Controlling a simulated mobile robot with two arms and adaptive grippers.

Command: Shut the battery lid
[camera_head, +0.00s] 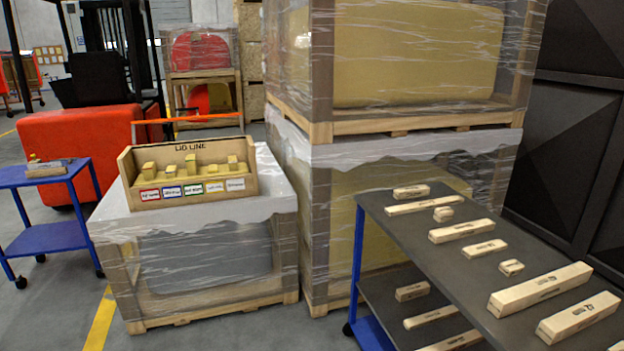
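I cannot make out a battery lid for certain in this view. A wooden box marked "LID LINE" (190,148) stands on a wrapped crate left of centre. Several small yellowish blocks (191,164) stand in a row in it, with labels (194,189) along its front that are too small to read. A small grey and tan item (47,168) lies on the blue cart at the far left; I cannot tell what it is. Neither of my grippers shows in the view.
A wrapped crate (280,256) carries the box. Tall stacked wrapped crates (318,200) stand behind centre. A dark-topped cart (440,258) with several wooden blocks fills the right front. The blue cart (40,240) and a red-orange machine (75,145) are left. Floor (50,310) is clear at front left.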

